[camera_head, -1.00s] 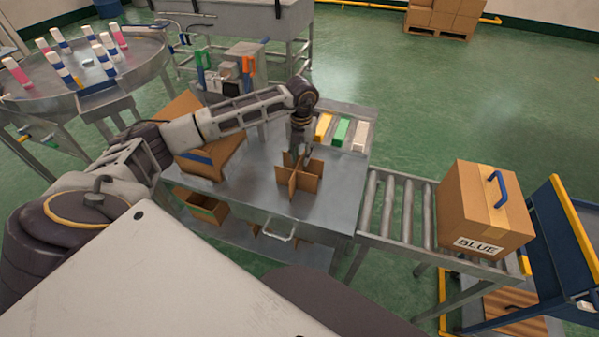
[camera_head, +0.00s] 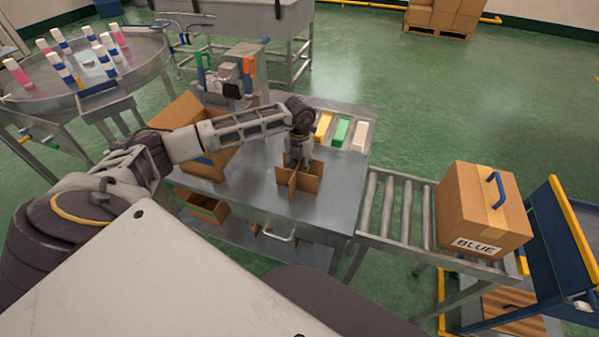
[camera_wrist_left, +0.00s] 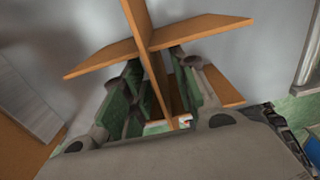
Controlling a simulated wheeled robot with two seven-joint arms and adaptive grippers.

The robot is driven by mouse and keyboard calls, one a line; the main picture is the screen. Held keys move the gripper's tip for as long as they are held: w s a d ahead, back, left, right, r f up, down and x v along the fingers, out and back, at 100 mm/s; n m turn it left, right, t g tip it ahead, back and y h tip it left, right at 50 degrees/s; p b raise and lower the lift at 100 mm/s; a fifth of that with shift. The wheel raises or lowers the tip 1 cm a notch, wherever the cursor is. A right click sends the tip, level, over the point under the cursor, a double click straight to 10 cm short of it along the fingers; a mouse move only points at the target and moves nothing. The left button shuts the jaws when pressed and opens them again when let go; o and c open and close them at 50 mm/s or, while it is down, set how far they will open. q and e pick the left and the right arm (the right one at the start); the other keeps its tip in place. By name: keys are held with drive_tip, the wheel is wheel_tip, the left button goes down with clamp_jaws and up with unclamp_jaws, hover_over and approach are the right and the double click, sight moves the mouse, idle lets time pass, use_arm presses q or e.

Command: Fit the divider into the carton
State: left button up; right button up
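The cardboard divider (camera_head: 308,184), crossed panels, stands upright on the metal table in the head view. My left gripper (camera_head: 298,161) is down at its top. In the left wrist view, the open fingers of the left gripper (camera_wrist_left: 157,60) stand on either side of one panel of the divider (camera_wrist_left: 105,60), with gaps showing. The open carton (camera_head: 184,110) stands on the table to the left, partly hidden behind my left arm; I cannot see into it fully. My right gripper is not in view.
Yellow, green and pale blocks (camera_head: 341,132) lie at the table's right back. A roller conveyor (camera_head: 397,210) with a closed carton marked BLUE (camera_head: 484,212) adjoins at the right. The table front (camera_head: 255,205) is clear.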

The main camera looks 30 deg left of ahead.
use_arm(q)
drive_tip(key=shift+f, duration=0.95)
clamp_jaws()
